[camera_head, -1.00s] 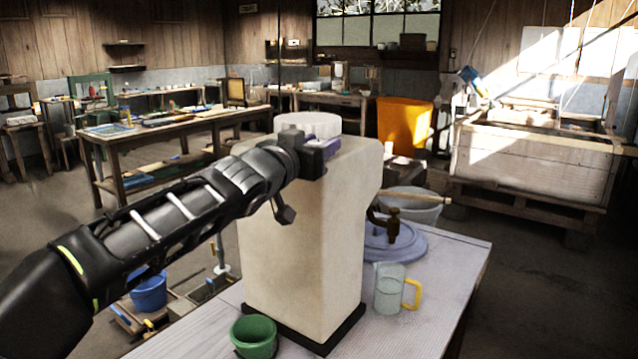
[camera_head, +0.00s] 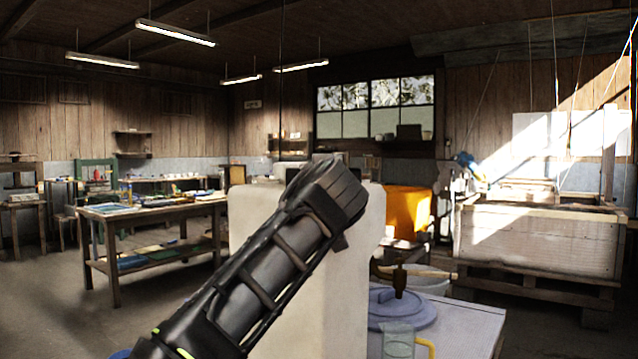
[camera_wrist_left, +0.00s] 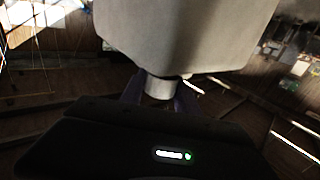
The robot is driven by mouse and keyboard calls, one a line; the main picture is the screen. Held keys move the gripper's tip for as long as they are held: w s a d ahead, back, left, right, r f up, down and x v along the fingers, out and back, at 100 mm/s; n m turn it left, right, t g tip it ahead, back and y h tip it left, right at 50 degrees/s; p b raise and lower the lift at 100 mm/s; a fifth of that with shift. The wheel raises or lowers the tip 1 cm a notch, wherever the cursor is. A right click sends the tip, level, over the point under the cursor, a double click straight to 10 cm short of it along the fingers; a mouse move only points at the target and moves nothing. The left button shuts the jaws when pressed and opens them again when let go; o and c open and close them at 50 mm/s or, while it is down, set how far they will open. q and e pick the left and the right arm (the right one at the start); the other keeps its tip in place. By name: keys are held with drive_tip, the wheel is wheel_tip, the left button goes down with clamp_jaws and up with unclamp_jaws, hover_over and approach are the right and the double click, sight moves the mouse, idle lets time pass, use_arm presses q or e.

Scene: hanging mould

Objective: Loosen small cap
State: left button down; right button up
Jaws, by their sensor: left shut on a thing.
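The tall off-white container (camera_head: 345,275) stands on the pale table (camera_head: 460,330), its base below the frame edge. My left gripper (camera_wrist_left: 158,95) is at the top of the container, and its arm crosses in front of it. In the left wrist view the container fills the upper middle. The small pale cap (camera_wrist_left: 160,86) juts from it towards my gripper. The purple fingers sit on both sides of the cap, shut on it. In the head view my gripper hides the cap and fingers. My right gripper is not in view.
A workbench (camera_head: 150,215) stands behind left. A large wooden crate (camera_head: 540,240) stands at the right.

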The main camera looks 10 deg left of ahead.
use_arm(q)
drive_tip(key=shift+d+f+n+g+y+p, duration=0.1)
drive_tip(key=shift+n+g+y+p, duration=0.15)
drive_tip(key=shift+y, duration=0.2)
drive_tip(key=shift+f+n+g+y+p, duration=0.1)
drive_tip(key=shift+n+g+y, duration=0.05)
drive_tip(key=shift+n+y, duration=0.25)
drive_tip(key=shift+y, duration=0.25)
drive_tip(key=c, duration=1.3)
unclamp_jaws()
drive_tip(key=shift+c, duration=0.2)
drive_tip(key=o, duration=0.4)
drive_tip(key=shift+r, duration=0.15)
drive_tip(key=shift+o, duration=0.2)
drive_tip(key=shift+s, duration=0.2)
